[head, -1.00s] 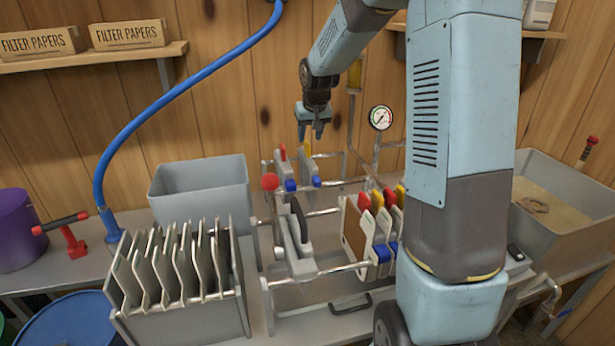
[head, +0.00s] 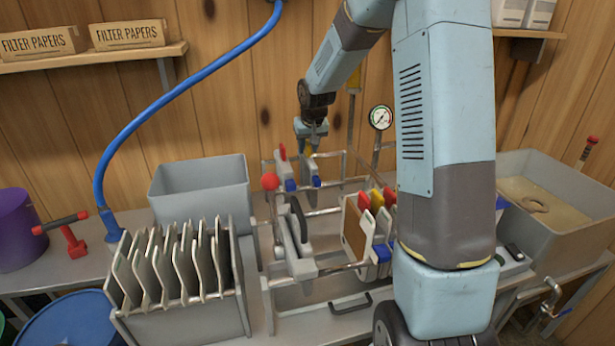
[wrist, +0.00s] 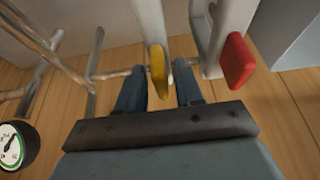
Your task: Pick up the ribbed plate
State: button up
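My gripper (head: 312,147) points down over the back of the press. Below it stands an upright grey plate (head: 311,183) with a yellow top tab and a blue side tab; I cannot make out ribs on it. In the wrist view the gripper's two fingers (wrist: 159,88) are apart. The yellow tab (wrist: 159,70) of this plate (wrist: 150,20) shows between them, with a gap visible on at least one side. A plate with a red tab (wrist: 237,62) stands just to the right in the wrist view, outside the fingers.
More plates with red, yellow and blue tabs (head: 366,202) hang on the press rails at the front, partly behind my arm. A rack of grey plates (head: 183,275) and a grey bin (head: 200,185) stand left. A gauge (head: 381,117) and pipes stand right of the gripper.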

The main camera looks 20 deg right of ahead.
grip_shut()
jog(key=shift+r, duration=0.2)
dwell(0.4)
notch_tip(320, 180, up, 18)
dwell(0.6)
jog(key=shift+r, duration=0.35)
